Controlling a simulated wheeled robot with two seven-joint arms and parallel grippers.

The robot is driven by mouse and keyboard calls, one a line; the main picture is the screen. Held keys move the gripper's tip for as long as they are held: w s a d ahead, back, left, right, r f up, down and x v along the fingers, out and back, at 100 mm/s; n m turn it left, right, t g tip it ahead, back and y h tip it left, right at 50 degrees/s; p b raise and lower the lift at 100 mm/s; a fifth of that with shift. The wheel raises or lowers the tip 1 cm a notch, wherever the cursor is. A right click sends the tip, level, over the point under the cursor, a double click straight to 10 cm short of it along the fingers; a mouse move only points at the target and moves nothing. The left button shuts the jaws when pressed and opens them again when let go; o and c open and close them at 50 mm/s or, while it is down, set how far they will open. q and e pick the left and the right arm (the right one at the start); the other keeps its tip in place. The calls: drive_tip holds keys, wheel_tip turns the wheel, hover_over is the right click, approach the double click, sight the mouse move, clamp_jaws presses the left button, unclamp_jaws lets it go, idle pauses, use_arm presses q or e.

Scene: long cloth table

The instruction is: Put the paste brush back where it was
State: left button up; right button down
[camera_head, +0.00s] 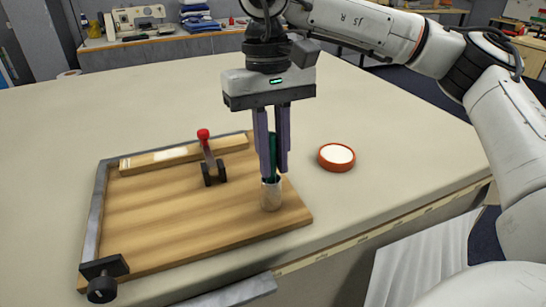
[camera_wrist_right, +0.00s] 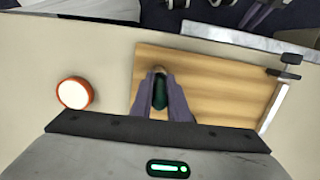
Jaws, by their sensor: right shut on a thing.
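The paste brush has a dark green handle (camera_head: 272,155) that stands upright between the fingers of my right gripper (camera_head: 271,172). The right gripper points straight down and is shut on the handle. The handle also shows in the right wrist view (camera_wrist_right: 160,92), between the purple fingers. My left gripper does not show in the head view.
A red clamp handle (camera_head: 204,134) rises from the board beside a wooden strip (camera_head: 160,160). A round orange-rimmed dish (camera_head: 336,157) with white content sits right of the board. A black clamp (camera_head: 103,278) is at the board's front left corner. The table behind is clear.

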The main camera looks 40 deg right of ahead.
drive_tip(key=shift+f, duration=0.25)
drive_tip(key=c, duration=1.7)
unclamp_jaws()
drive_tip(key=shift+r, duration=0.1)
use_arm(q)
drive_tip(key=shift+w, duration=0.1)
use_arm(e)
drive_tip(key=shift+r, duration=0.1)
